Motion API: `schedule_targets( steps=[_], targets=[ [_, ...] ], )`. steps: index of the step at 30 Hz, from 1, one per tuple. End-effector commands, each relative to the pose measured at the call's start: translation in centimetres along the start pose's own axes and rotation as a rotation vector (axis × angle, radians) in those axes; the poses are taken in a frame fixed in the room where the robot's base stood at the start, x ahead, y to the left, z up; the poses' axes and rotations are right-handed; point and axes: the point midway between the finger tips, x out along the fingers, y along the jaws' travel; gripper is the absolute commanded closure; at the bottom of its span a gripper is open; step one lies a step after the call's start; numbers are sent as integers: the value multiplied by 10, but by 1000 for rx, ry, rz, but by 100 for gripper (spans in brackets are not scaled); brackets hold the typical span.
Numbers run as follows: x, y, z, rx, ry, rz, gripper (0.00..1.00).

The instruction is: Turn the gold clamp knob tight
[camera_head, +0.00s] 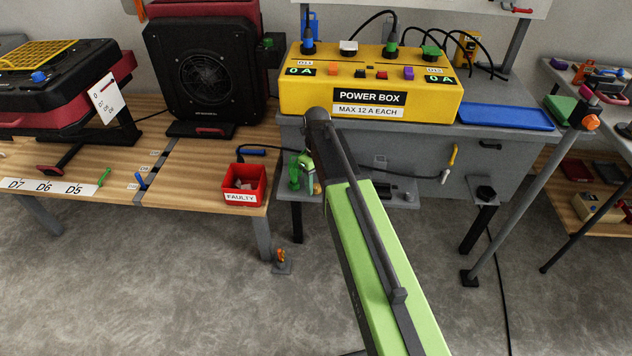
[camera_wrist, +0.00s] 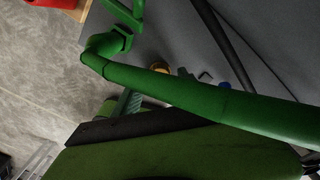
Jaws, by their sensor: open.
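A small gold piece, which looks like the clamp knob (camera_head: 317,187), shows just right of my green gripper (camera_head: 299,170) in the camera_head view. My arm and gripper hide much of it. In the camera_wrist view a gold round piece (camera_wrist: 183,72) peeks out behind a long green finger of my gripper, mostly covered by it. My gripper is open, at the front left edge of the grey bench (camera_head: 440,140). I see nothing held in it. I cannot tell whether the fingers touch the knob.
A red FAULTY bin (camera_head: 244,184) stands on the wooden table (camera_head: 200,160) left of my gripper. The yellow power box (camera_head: 370,80) and a blue tray (camera_head: 506,116) are on the grey bench. A dark cable runs beside the bin. Grey floor (camera_head: 200,300) lies open in front.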

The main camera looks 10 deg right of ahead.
Motion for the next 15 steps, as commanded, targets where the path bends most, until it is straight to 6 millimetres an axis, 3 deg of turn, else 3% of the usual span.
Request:
schedule_targets(
  steps=[1, 9, 15],
  targets=[
    [-15, -4, 6, 3, -19, -9, 50],
    [-66, -4, 6, 6, -23, -8, 50],
    [-79, -6, 4, 13, -26, -11, 50]
  ],
)
